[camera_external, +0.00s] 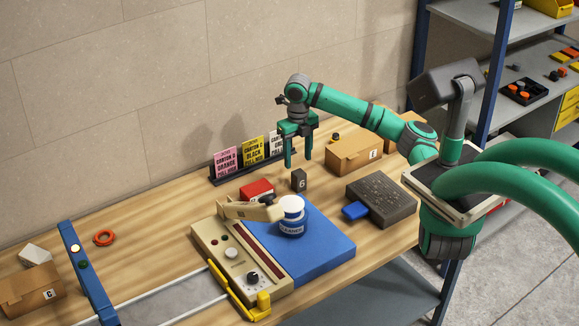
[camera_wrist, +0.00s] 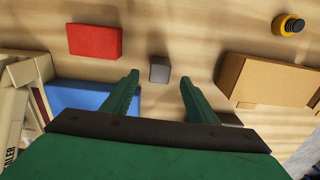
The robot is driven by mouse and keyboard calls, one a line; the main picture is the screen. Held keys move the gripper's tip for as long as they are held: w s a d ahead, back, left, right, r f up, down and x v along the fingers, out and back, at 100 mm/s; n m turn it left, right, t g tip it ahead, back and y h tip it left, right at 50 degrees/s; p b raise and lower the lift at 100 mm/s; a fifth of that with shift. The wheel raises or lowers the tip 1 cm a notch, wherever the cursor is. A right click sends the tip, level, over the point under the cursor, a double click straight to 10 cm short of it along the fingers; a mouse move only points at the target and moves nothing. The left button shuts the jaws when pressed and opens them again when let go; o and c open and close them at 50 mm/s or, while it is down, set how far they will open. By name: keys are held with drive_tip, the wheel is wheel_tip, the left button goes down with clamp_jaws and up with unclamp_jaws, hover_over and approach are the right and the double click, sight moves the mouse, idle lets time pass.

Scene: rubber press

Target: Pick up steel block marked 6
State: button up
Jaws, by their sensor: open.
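The steel block marked 6 (camera_external: 299,180) is a small dark grey block standing on the wooden table, with a pale 6 on its front face. In the wrist view the block (camera_wrist: 160,70) shows as a small grey block ahead of the fingertips, roughly midway between them. My green gripper (camera_external: 298,164) is open and empty, pointing down above and close to the block. In the wrist view its two fingers (camera_wrist: 159,80) are spread apart with the block beyond them. The 6 cannot be seen in the wrist view.
A red box (camera_external: 257,190) lies left of the block. A cardboard carton (camera_external: 354,154) stands to its right. A dark textured slab (camera_external: 381,199), a white-and-blue jar (camera_external: 291,217) and a beige sealer (camera_external: 240,255) stand nearer the front. A card rack (camera_external: 245,169) is behind.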

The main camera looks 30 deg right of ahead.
sight(299, 172)
wheel_tip(299, 172, down, 4)
drive_tip(key=shift+f, duration=0.1)
drive_tip(key=shift+s+f, duration=0.15)
drive_tip(key=shift+f, duration=1.2)
drive_tip(key=shift+s+f, duration=0.15)
drive_tip(key=shift+f, duration=1.2)
drive_tip(key=shift+r, duration=0.1)
clamp_jaws()
